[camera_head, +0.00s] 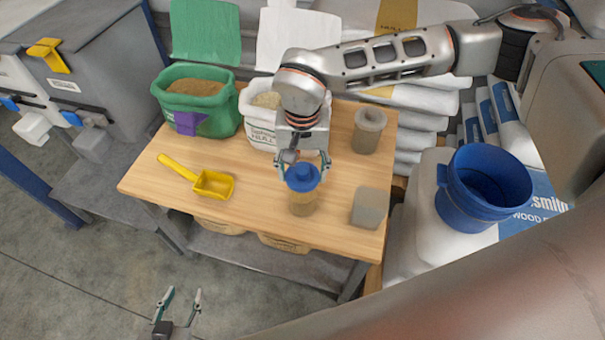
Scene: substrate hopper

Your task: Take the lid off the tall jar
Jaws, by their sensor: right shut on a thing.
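My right gripper (304,167) comes down from above and is shut on the blue lid, with a finger on each side. My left gripper (178,302) is at the bottom of the view, away from the table, with its fingers apart and nothing between them.
A blue bucket (450,203) stands on sacks at right.

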